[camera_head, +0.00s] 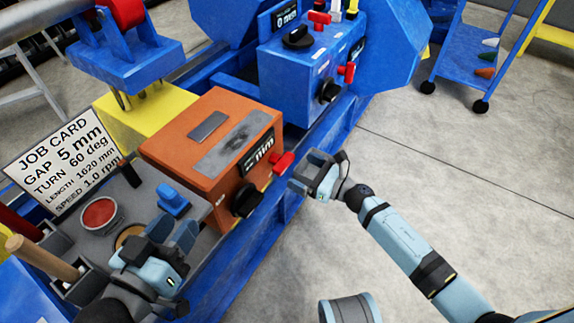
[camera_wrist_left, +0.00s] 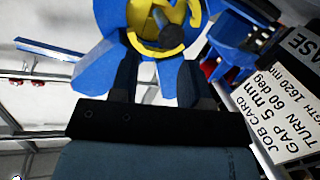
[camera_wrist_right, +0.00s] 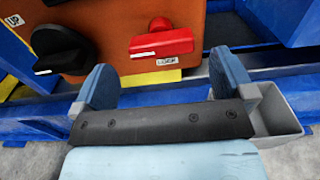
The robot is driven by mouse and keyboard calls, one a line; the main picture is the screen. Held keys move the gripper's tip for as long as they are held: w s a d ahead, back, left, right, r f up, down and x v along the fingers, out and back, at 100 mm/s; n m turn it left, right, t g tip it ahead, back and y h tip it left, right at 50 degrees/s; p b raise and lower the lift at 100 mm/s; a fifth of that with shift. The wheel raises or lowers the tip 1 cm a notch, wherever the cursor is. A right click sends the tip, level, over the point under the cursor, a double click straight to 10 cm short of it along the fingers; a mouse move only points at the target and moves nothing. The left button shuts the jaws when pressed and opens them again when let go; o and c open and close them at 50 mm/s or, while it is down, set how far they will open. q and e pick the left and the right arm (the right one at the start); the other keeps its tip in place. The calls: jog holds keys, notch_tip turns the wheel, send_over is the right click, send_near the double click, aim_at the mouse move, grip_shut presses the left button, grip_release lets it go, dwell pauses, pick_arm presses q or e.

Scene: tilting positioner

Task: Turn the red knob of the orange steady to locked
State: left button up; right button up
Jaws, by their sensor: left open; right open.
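The orange steady (camera_head: 205,150) is a box on the blue rail, with a display and a black knob (camera_head: 243,202) on its front. Its red knob (camera_head: 283,163) sticks out at the front's right side. In the right wrist view the red knob (camera_wrist_right: 158,38) lies roughly level, slightly tilted, above a small label that I cannot read surely. My right gripper (camera_head: 312,176) is open and empty, just in front of the red knob and apart from it; its fingers (camera_wrist_right: 163,82) spread either side below the knob. My left gripper (camera_head: 172,234) is open and empty over the grey tray.
A blue box (camera_head: 300,85) with red and black knobs stands beyond the steady. The floor at right is clear up to a blue cart (camera_head: 470,65).

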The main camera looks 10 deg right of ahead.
aim_at(288, 164)
jog(key=b+x, duration=0.1)
jog(key=x, duration=0.4)
jog(key=shift+w+a, duration=0.25)
jog(key=c, duration=0.7)
